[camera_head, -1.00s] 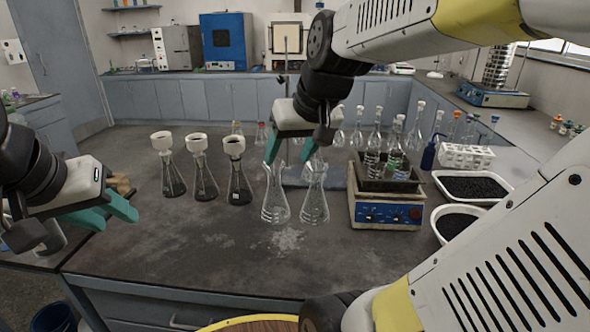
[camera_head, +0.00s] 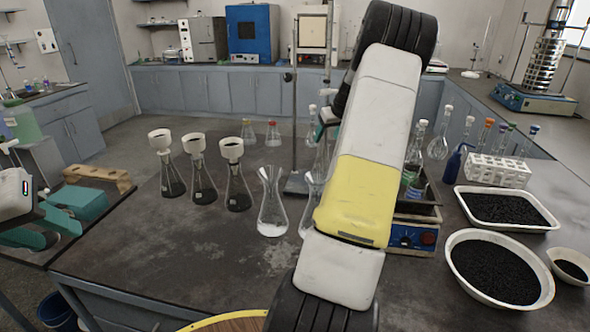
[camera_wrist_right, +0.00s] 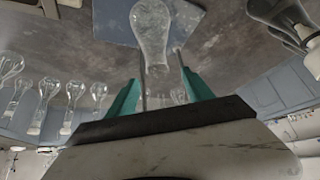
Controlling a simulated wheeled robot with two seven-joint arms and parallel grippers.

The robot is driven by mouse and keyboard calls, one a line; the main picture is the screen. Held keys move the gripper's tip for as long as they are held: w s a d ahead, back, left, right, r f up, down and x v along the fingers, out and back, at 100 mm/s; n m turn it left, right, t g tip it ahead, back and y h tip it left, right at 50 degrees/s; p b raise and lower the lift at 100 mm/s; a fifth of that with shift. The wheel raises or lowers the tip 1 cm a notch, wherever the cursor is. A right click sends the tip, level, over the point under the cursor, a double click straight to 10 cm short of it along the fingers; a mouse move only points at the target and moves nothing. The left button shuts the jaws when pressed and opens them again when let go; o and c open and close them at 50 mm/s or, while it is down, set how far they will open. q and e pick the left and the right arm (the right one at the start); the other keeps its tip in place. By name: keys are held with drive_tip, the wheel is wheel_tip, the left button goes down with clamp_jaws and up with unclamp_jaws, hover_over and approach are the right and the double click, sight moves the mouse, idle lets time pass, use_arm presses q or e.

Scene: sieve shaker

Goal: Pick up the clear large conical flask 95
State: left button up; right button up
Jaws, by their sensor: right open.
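Two clear large conical flasks stand near the middle of the bench in the head view. One (camera_head: 272,208) is in plain sight; the other (camera_head: 311,187) is mostly hidden behind my right arm. In the right wrist view, which is upside down, a clear flask (camera_wrist_right: 152,25) has its neck pointing between the teal fingers of my right gripper (camera_wrist_right: 160,92). The fingers are open, with gaps beside the neck; which flask this is I cannot tell. My left gripper (camera_head: 45,230) is at the left edge, fingers apart and empty.
Three dark-filled flasks with white funnels (camera_head: 238,185) stand to the left. A hotplate (camera_head: 412,238) is partly hidden behind my right arm. Trays of black granules (camera_head: 505,210) and a white tube rack (camera_head: 497,171) stand at right. The bench front left is clear.

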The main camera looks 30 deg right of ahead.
hover_over(322, 166)
drive_tip(key=w+d, duration=0.2)
drive_tip(key=f, duration=0.6)
drive_tip(key=shift+w+a+f, duration=0.15)
drive_tip(key=shift+a+f, duration=0.05)
drive_tip(key=shift+f, duration=0.1)
clamp_jaws()
drive_tip(key=shift+r, duration=0.1)
idle(0.8)
